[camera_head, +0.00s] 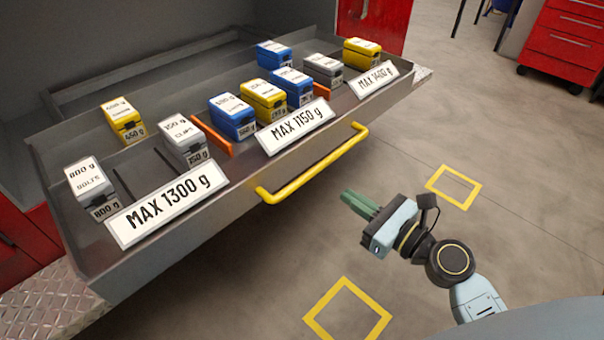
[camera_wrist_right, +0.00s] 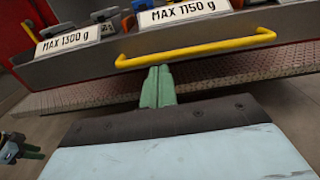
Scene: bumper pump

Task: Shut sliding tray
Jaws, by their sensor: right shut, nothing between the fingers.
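The sliding tray (camera_head: 235,195) is a grey metal drawer that stands pulled out of its cabinet. A yellow bar handle (camera_head: 315,167) runs along its front; it also shows in the right wrist view (camera_wrist_right: 195,49). My right gripper (camera_head: 358,203) has green fingers that are shut and empty. It is in front of the tray, apart from the handle, with its fingers (camera_wrist_right: 158,85) pointing toward the tray front. My left gripper (camera_wrist_right: 34,152) shows small at the left edge of the right wrist view, below the tray; its opening is unclear. It is out of the head view.
The tray holds several labelled boxes, such as a white one (camera_head: 90,185), a yellow one (camera_head: 123,120) and a blue one (camera_head: 232,115). Orange dividers (camera_head: 212,136) split it. Diamond-plate ledge (camera_head: 50,308) lies below. A red cabinet (camera_head: 565,40) stands far right. Floor in front is open.

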